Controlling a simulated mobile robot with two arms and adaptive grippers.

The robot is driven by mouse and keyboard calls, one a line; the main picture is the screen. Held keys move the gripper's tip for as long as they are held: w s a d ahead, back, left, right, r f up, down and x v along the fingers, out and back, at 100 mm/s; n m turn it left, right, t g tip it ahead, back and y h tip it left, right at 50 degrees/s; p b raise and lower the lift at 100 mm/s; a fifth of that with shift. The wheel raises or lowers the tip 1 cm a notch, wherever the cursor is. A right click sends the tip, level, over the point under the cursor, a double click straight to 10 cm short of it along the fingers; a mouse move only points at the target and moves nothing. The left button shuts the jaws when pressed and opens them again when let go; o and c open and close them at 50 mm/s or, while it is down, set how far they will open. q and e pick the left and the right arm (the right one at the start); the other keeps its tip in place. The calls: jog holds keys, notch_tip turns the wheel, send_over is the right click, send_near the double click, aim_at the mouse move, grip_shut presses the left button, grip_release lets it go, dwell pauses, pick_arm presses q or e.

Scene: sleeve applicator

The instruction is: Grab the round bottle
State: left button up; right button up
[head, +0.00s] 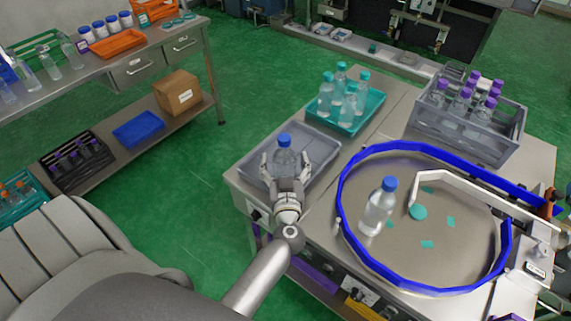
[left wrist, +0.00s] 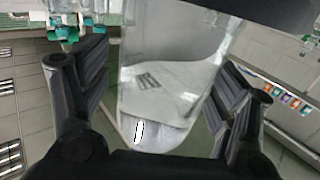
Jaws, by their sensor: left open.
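A clear round bottle with a blue cap (head: 285,141) stands in a grey tray (head: 321,150) at the near left of the work table. My left gripper (head: 285,163) is open, with its fingers on either side of this bottle. In the left wrist view, the clear bottle body (left wrist: 170,75) fills the middle between the open fingers (left wrist: 160,100), and gaps show at both sides. The bottle's cap is out of that view. Another clear bottle with a blue cap (head: 378,207) stands on the round turntable. My right gripper is not in view.
The turntable (head: 460,262) has a blue rim and a white guide arm (head: 470,193). Behind the grey tray is a teal tray (head: 370,112) of bottles with teal caps. A grey crate (head: 490,147) holds purple-capped bottles. A side shelf (head: 175,50) stands left across green floor.

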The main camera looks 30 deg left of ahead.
pick_arm(q)
jog(key=shift+s+d+r, duration=0.25)
jog(key=shift+s+r, duration=0.1)
jog(key=shift+s, duration=0.1)
jog(key=shift+c, duration=0.9)
jog(key=shift+s+d+r, duration=0.1)
jog(key=shift+s, duration=0.05)
jog(key=shift+c, duration=1.2)
jog(key=shift+w+f, duration=0.2)
jog(key=shift+f, duration=0.05)
jog(key=c, duration=0.7)
jog(key=shift+r, duration=0.1)
jog(key=c, duration=0.4)
